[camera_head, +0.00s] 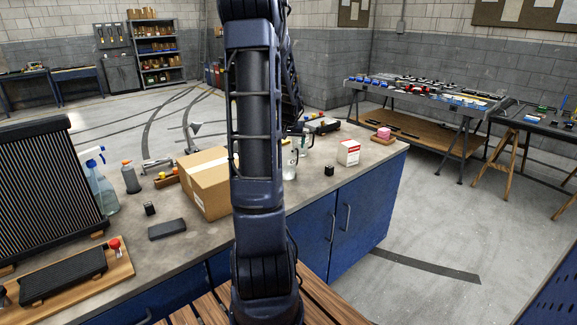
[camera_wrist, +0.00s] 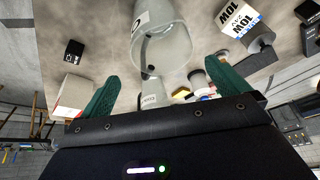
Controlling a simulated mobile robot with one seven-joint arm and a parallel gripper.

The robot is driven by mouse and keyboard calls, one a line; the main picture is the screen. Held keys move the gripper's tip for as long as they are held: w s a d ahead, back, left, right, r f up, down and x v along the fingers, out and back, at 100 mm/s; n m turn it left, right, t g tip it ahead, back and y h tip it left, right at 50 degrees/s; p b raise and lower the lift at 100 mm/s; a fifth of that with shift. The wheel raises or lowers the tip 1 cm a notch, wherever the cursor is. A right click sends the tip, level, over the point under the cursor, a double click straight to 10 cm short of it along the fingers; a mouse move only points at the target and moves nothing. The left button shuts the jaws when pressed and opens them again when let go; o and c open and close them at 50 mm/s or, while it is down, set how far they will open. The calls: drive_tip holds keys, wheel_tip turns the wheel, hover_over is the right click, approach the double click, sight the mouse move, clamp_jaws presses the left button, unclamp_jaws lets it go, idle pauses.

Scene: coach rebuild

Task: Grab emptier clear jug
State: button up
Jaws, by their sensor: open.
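Two clear jugs stand on the workbench (camera_head: 190,228). In the wrist view the nearer jug (camera_wrist: 168,45) is large, pale and see-through, with a dark marking. The second jug (camera_wrist: 152,98) shows smaller behind it, between my fingers. My gripper (camera_wrist: 165,88) is open, its green fingers spread, with nothing held. In the head view one jug (camera_head: 289,162) shows just right of my arm and the other (camera_head: 306,140) is a little farther back; my arm partly covers them and hides the gripper. I cannot tell which jug holds less.
A cardboard box (camera_head: 205,182) stands left of my arm. A red-and-white box (camera_head: 348,153) and a small black block (camera_head: 329,170) stand right of the jugs. A spray bottle (camera_head: 101,185) and radiator (camera_head: 45,185) are at the left.

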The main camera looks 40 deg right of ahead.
sight(286, 154)
drive_tip(key=shift+x, duration=4.4)
drive_tip(key=shift+w+a+r, duration=0.1)
drive_tip(key=shift+w+a, duration=0.05)
drive_tip(key=shift+w, duration=0.05)
drive_tip(key=c, duration=1.1)
